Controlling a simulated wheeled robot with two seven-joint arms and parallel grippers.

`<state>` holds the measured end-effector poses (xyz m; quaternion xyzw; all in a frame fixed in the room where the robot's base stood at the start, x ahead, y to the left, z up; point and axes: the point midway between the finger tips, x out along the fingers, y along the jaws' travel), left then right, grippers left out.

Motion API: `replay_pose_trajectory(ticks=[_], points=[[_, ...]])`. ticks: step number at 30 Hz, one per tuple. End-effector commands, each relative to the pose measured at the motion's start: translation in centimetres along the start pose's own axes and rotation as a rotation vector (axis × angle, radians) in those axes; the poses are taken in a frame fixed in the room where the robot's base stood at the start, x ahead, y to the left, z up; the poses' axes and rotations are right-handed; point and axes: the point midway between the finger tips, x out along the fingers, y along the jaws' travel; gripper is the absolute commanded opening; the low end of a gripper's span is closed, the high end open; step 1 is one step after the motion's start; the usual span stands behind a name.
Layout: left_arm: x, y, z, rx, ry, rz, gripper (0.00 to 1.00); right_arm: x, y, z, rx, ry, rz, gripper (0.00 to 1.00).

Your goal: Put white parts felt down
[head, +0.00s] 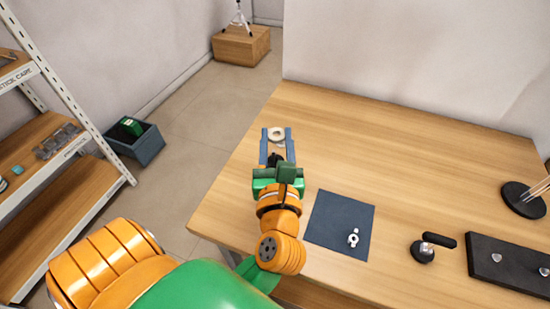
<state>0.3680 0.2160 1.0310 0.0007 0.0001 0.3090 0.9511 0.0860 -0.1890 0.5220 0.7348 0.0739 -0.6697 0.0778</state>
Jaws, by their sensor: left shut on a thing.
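My left gripper (277,138) reaches out over the left part of the wooden table and is shut on a white part (277,133). This part shows a round, ring-like top with a dark centre between the blue-grey fingers; its lower side is hidden. A second small white part (353,238) lies on the dark blue mat (327,212), near its lower right side, to the right of my left arm. I cannot tell which of its faces carries felt. My right gripper is not in view.
The wooden table (400,150) is clear behind the mat. A black knob with a handle (424,250), a black board with pale knobs (510,262) and a round black stand (523,200) are on its right. A shelf (45,150) and a dark bin (137,148) stand left.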

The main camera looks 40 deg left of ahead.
Motion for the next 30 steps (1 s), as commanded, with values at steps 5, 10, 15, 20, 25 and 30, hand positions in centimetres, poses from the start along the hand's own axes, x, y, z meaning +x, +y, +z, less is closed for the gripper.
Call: replay_pose_trajectory(ticks=[5, 10, 15, 20, 25, 30], points=[[0.0, 0.0, -4.1, 0.007, 0.002, -0.002, 0.00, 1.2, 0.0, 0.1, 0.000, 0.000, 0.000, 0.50], [0.0, 0.0, -6.7, 0.002, 0.001, -0.002, 0.00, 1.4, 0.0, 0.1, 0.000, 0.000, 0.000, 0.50], [0.0, 0.0, -6.8, -0.001, 0.000, -0.001, 0.00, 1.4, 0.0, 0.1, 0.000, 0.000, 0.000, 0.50], [0.0, 0.0, -6.7, -0.001, 0.000, -0.001, 0.72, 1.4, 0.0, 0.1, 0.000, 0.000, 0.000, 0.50], [0.0, 0.0, -6.7, -0.001, 0.000, -0.001, 0.72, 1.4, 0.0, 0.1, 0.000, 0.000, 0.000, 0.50], [-0.4, 0.0, -7.5, -0.002, 0.002, -0.001, 0.72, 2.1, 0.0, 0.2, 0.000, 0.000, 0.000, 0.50]])
